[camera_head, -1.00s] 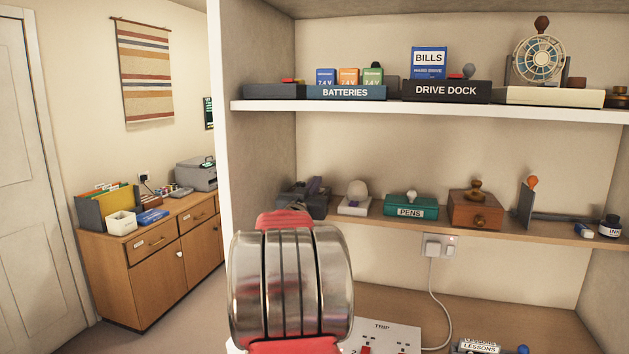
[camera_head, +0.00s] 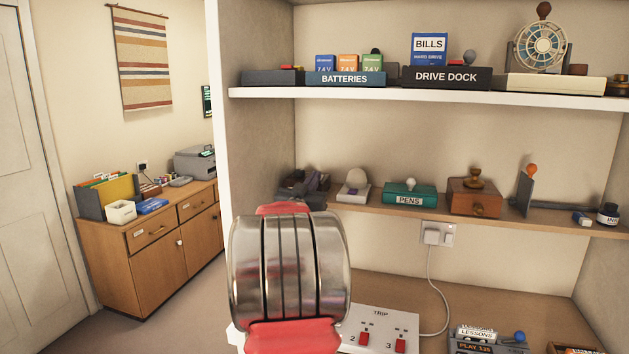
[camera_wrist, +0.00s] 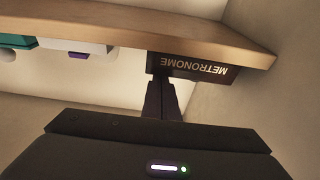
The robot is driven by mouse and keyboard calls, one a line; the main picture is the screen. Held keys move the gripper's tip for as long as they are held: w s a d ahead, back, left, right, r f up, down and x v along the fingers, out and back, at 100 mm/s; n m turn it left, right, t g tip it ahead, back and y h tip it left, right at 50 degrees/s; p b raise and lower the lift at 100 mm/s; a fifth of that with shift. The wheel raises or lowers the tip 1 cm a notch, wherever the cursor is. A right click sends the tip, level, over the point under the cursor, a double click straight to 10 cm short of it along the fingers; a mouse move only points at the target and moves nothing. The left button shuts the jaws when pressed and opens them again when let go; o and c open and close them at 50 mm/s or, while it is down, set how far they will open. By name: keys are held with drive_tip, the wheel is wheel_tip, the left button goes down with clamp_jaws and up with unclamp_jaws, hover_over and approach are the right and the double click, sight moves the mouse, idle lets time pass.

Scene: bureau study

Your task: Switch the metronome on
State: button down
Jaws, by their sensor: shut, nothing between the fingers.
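The metronome (camera_wrist: 205,72) is a dark box with its name in white letters. It appears upside down in the wrist view, at the end of a wooden shelf. In the head view the dark metronome (camera_head: 318,198) sits at the left end of the middle shelf, partly behind my arm. My gripper (camera_wrist: 161,84) is shut and empty, its dark fingers close to the lettered side, by the METRONOME lettering's end. I cannot tell whether they touch it. No switch on the metronome is clear to me. In the head view my arm hides most of the gripper.
On the middle shelf (camera_head: 363,209), a white-based domed object (camera_head: 354,187) and a teal PENS box (camera_head: 410,194) stand right of the metronome. A wooden box (camera_head: 474,197) is farther right. The upper shelf (camera_head: 420,97) is above. A white TRIP power strip (camera_head: 381,325) lies below.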

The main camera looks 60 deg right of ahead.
drive_tip(key=shift+a+r, duration=0.1)
drive_tip(key=shift+r, duration=0.5)
drive_tip(key=shift+s+a+r, duration=0.1)
drive_tip(key=shift+a+r, duration=0.2)
drive_tip(key=shift+r, duration=0.25)
drive_tip(key=shift+a+r, duration=0.3)
drive_tip(key=shift+r, duration=0.25)
drive_tip(key=f+v, duration=0.2)
drive_tip(key=v, duration=0.6)
drive_tip(key=shift+f, duration=0.15)
drive_tip(key=shift+a, duration=0.15)
drive_tip(key=shift+s, duration=0.15)
